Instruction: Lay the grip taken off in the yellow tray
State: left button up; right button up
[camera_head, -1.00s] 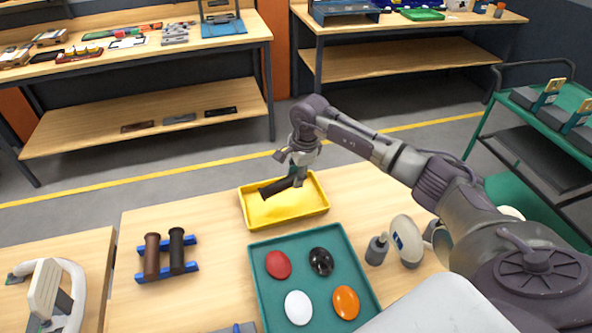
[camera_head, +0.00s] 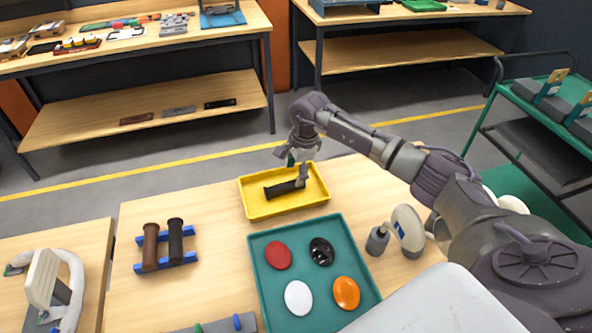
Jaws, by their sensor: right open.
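The yellow tray (camera_head: 258,212) stands on the wooden table, behind the teal tray. A black grip (camera_head: 282,188) lies in it, slanting up a little to the right. My right gripper (camera_head: 303,178) is open over the grip's right end. Whether its fingers touch the grip is too small to tell. My left gripper is not in view.
The teal tray (camera_head: 264,300) holds red, black, white and orange ovals. A blue rack (camera_head: 190,259) carries a brown grip (camera_head: 150,248) and a black grip (camera_head: 176,242). A grey and white device (camera_head: 408,232) stands right of the trays. Bare tabletop lies between rack and trays.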

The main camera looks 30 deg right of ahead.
jog(key=shift+r, duration=0.15)
notch_tip(320, 180, up, 12)
jog(key=s+d, duration=0.1)
jog(key=shift+s+f, duration=0.2)
jog(key=shift+s, duration=0.15)
jog(key=shift+d, duration=0.1)
dwell(0.5)
